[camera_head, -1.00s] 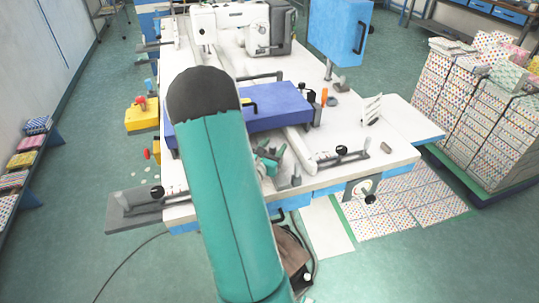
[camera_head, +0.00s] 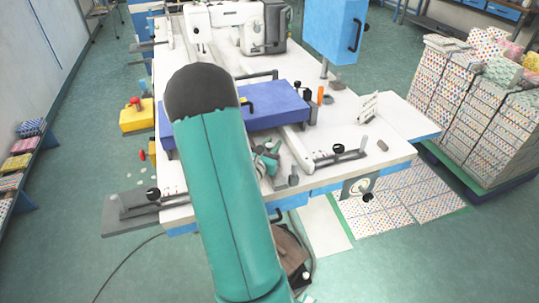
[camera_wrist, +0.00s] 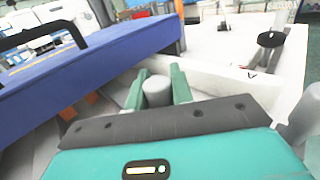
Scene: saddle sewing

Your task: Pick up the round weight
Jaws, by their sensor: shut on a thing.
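The round weight (camera_wrist: 157,92) shows in the wrist view as a short grey cylinder with a flat top. It sits between the two teal fingers of my gripper (camera_wrist: 158,88), which are shut on it from both sides. Its lower part is hidden by my gripper body. The weight cannot be made out clearly there. I cannot tell whether it still touches the table.
A blue padded slab (camera_head: 275,108) lies close behind my gripper, with its black handle. A grey post (camera_wrist: 302,118) stands to the right in the wrist view. A rail with a black knob (camera_head: 338,150) lies right of my gripper. Stacked patterned boxes (camera_head: 480,110) stand at the far right.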

